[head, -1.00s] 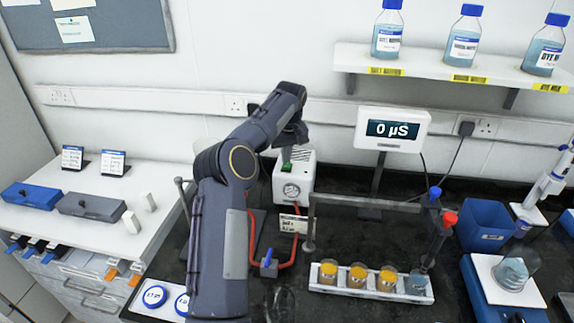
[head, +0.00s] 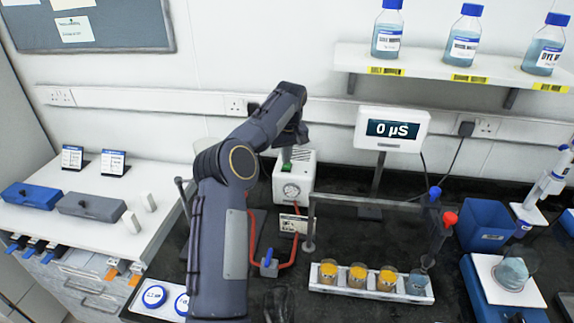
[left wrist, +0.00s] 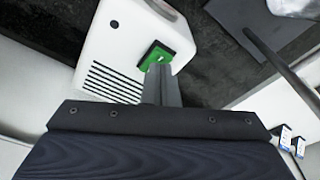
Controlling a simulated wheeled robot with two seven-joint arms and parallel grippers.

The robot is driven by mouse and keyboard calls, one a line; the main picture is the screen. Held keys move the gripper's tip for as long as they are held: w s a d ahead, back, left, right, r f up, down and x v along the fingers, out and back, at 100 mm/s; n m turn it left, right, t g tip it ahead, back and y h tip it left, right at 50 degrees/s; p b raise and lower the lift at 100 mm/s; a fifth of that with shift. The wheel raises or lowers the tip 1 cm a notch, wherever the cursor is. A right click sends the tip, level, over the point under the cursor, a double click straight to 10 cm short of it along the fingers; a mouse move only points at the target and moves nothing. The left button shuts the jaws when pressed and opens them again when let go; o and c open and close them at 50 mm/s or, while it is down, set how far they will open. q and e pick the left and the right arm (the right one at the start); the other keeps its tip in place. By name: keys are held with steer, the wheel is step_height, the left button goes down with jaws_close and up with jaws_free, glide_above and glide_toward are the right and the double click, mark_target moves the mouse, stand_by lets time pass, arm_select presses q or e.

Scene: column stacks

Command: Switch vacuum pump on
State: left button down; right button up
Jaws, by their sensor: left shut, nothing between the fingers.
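The vacuum pump (head: 293,181) is a white box with a round gauge on its front, standing at the back of the black bench against the wall. Its green switch (head: 287,154) is on top and also shows in the left wrist view (left wrist: 166,53), beside dark vent slots on the pump (left wrist: 125,40). My left gripper (head: 289,148) is above the pump, pointing down at the switch. In the left wrist view its shut fingers (left wrist: 160,74) are empty and meet the edge of the green switch; I cannot tell whether they press it.
Red tubing (head: 285,265) with a blue-handled valve (head: 268,258) lies in front of the pump. A rack of several amber-filled jars (head: 328,283), a conductivity display (head: 392,130) and a blue bin (head: 485,224) stand to the right. A white side bench (head: 75,228) is at left.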

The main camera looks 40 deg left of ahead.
mark_target(286, 166)
arm_select(q)
steer(key=shift+f+b, duration=0.5)
steer(key=shift+f, duration=0.35)
stand_by(0.3)
step_height(286, 166, up, 5)
steer(key=p, duration=0.5)
steer(key=shift+r, duration=1.05)
